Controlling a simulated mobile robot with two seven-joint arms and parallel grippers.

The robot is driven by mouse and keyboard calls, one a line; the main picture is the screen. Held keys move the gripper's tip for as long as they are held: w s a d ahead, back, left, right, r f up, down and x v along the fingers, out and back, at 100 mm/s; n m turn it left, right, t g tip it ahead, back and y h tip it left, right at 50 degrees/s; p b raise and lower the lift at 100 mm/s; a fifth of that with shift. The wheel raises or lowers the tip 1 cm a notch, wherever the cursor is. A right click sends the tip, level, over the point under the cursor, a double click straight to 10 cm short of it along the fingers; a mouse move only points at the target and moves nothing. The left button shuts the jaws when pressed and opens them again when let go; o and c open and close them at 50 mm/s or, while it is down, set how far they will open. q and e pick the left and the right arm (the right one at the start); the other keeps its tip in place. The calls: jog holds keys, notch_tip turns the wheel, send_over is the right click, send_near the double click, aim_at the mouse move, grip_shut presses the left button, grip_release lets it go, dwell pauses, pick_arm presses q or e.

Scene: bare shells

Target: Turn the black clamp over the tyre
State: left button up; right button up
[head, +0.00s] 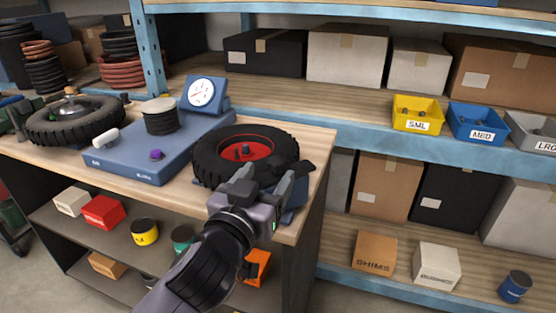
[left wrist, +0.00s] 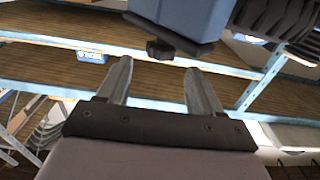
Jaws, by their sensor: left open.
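A black tyre on a red rim (head: 262,147) lies flat on the bench's right end. The black clamp (head: 303,167) sits at the tyre's right front side, above a blue block (head: 292,205) partly hidden by my gripper. In the left wrist view the clamp (left wrist: 180,39) shows as a dark bar with a knob, against the blue block (left wrist: 180,15); the tyre's tread (left wrist: 285,22) is at the upper right. My left gripper (head: 266,176) is open and empty, in front of the tyre and just left of the clamp. Whether it touches either cannot be told.
A blue scale (head: 120,168) with a dial (head: 201,92) stands left of the tyre. Another tyre (head: 75,122) lies at the bench's far left. Shelves with boxes and the yellow (head: 417,113) and blue (head: 478,122) bins stand behind. An open gap lies right of the bench.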

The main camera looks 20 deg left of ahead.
aim_at(274, 167)
pick_arm(q)
jog(key=shift+w+d+p, duration=0.1)
jog(key=shift+w+p, duration=0.45)
jog(key=shift+w, duration=2.7)
grip_shut()
